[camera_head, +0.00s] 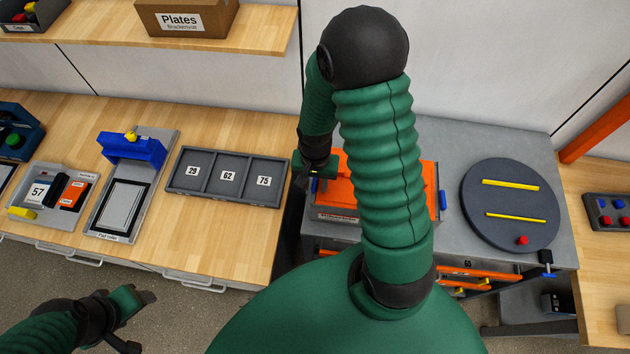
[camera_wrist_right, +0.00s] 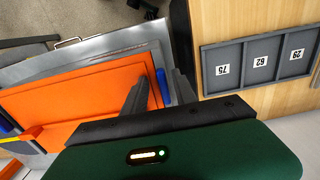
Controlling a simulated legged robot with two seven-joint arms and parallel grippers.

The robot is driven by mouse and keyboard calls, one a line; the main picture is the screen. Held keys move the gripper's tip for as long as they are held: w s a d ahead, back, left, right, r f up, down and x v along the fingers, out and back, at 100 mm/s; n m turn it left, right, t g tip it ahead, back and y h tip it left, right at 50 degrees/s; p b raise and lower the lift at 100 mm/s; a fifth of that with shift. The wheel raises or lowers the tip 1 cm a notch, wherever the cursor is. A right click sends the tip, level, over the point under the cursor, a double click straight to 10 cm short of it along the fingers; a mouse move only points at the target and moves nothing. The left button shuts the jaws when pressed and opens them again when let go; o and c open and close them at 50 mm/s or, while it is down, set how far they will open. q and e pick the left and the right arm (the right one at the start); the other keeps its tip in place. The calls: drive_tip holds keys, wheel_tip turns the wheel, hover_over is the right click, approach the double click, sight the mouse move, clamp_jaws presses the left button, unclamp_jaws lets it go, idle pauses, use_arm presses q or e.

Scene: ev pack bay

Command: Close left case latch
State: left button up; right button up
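An orange case (camera_head: 345,190) lies on the grey bench, partly hidden behind my right arm; it also shows in the right wrist view (camera_wrist_right: 75,100). Its left blue latch (camera_wrist_right: 163,85) is at the case edge facing the numbered tray. My right gripper (camera_head: 315,170) is at the case's left side. In the right wrist view its two fingers (camera_wrist_right: 160,92) are apart, with the latch showing in the gap beyond; contact cannot be told. The right blue latch (camera_head: 442,200) stands at the opposite side. My left gripper (camera_head: 138,303) is low at the left, far from the case; its fingers are unclear.
A dark round plate (camera_head: 510,228) with yellow bars lies right of the case. A grey tray (camera_head: 225,197) with three numbered compartments lies on the wooden bench to the left. A gap separates the two benches. A shelf with a box (camera_head: 187,40) is above.

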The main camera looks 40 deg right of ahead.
use_arm(q)
drive_tip(key=shift+w, duration=0.1)
use_arm(e)
drive_tip(key=shift+w+a, duration=0.1)
drive_tip(key=shift+c, duration=0.2)
drive_tip(key=shift+a+r, duration=0.1)
drive_tip(key=shift+a, duration=0.2)
clamp_jaws()
use_arm(q)
drive_tip(key=shift+a, duration=0.3)
use_arm(e)
drive_tip(key=shift+d, duration=0.1)
